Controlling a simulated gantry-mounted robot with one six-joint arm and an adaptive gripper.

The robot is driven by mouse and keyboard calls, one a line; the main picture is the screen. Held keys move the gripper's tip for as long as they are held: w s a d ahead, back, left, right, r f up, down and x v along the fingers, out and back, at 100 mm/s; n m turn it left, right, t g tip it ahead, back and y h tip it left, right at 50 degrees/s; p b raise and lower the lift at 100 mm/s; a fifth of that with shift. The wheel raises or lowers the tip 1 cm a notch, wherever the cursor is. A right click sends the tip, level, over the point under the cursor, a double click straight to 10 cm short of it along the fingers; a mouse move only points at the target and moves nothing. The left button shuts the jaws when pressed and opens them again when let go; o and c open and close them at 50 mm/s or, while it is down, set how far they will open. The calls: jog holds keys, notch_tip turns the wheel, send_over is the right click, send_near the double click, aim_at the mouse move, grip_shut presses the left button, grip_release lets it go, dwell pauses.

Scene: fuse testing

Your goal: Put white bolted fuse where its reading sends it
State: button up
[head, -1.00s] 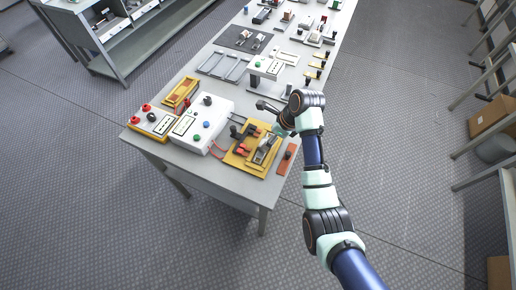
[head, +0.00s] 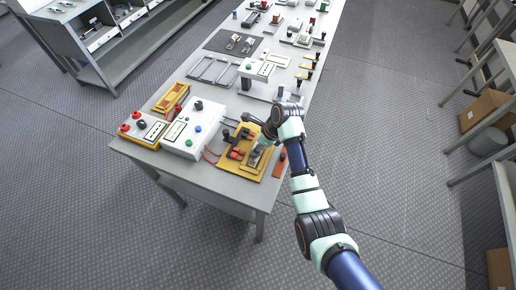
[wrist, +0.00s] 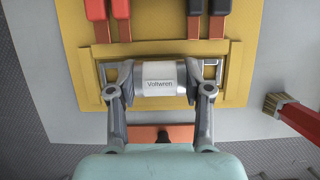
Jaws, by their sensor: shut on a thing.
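The white bolted fuse (wrist: 160,80) has a white body marked "Voltwren" and metal end tags. In the wrist view it lies across the near part of the yellow test board (wrist: 80,28). My gripper (wrist: 160,88) is shut on the fuse, one finger at each end of the white body. Whether the fuse rests on the board or hangs just above it I cannot tell. In the head view my gripper (head: 263,146) is over the right side of the yellow board (head: 246,168) and hides the fuse.
Red clips (wrist: 107,18) stand on the board just beyond the fuse. A red-handled brush (wrist: 295,118) lies to the right. A white meter box (head: 195,130) stands left of the board. An orange strip (head: 280,164) lies at its right. Racks and trays fill the table farther back.

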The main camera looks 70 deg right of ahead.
jog(key=shift+c, duration=1.2)
jog(key=shift+c, duration=0.7)
notch_tip(320, 180, up, 10)
jog(key=p, duration=1.2)
jog(key=shift+r, duration=0.1)
